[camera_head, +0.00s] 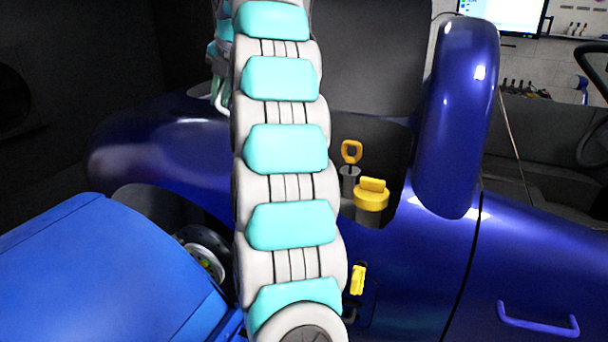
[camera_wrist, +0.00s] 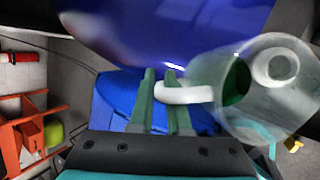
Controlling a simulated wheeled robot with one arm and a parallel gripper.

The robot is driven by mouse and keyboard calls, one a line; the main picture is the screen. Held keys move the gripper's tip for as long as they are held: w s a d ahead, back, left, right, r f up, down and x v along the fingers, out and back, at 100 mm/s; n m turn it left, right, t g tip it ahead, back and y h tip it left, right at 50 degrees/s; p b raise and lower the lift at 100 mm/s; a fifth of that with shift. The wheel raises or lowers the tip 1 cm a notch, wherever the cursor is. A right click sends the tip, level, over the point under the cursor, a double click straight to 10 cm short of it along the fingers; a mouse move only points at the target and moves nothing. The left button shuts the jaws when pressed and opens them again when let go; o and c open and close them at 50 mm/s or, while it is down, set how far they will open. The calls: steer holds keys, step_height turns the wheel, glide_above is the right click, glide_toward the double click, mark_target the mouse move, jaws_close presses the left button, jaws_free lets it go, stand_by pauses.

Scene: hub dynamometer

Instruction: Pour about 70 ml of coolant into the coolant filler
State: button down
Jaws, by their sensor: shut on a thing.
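In the wrist view my gripper (camera_wrist: 161,82) has green fingers shut on the white handle (camera_wrist: 188,95) of a clear jug (camera_wrist: 262,110). Green coolant (camera_wrist: 236,82) shows inside the jug on the handle side. I cannot tell how far the jug is tilted, and no stream shows. In the head view a wide yellow cap (camera_head: 371,195) sits in the dark opening of the blue car body; I cannot tell whether it is the coolant filler. My arm crosses the middle of the head view, and the jug and gripper are not clearly visible there.
A yellow ring handle (camera_head: 351,152) stands beside the cap. A raised blue panel (camera_head: 455,120) is right of the opening. A smaller yellow piece (camera_head: 357,280) sits lower on the body. A blue box-like surface (camera_head: 110,270) fills the lower left. A red rack (camera_wrist: 28,125) shows in the wrist view.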

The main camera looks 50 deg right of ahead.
steer(key=shift+w+a+f+n+g+h+p, duration=0.15)
steer(key=shift+w+a+f+g+h+p, duration=0.25)
steer(key=shift+f+g+h, duration=0.25)
steer(key=shift+w+a+f+n+g+h+p, duration=0.1)
steer(key=shift+w+a+f+g+h+p, duration=0.2)
steer(key=shift+f+g+h, duration=0.4)
steer(key=shift+w+a+f+n+g+h+p, duration=0.15)
steer(key=shift+w+a+f+g+h+p, duration=0.3)
steer(key=shift+f, duration=0.4)
steer(key=shift+s+d, duration=0.1)
steer(key=shift+d, duration=0.05)
